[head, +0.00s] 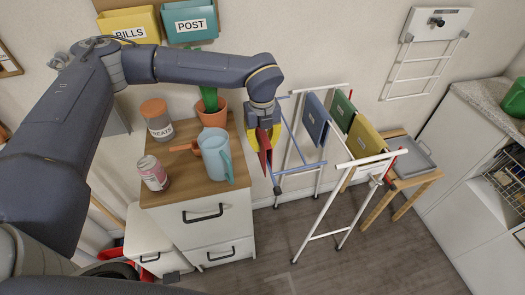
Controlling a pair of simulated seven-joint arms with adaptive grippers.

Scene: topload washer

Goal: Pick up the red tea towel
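The red tea towel (264,152) hangs as a narrow, edge-on panel between the yellow fingers of my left gripper (264,137). The fingers appear closed on its upper part. The gripper points down beside the left end of the white drying rack (336,188), over the gap next to the wooden cabinet top. A blue towel (317,117), a green towel (342,108) and a yellow towel (366,138) hang on the rack, to the right of the gripper. My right gripper is not in view.
The cabinet top (190,188) carries a light-blue jug (216,155), a can (152,173), a lidded jar (157,119) and a potted cactus (211,112). A wooden stool with a grey tray (413,157) stands right of the rack. Floor in front is clear.

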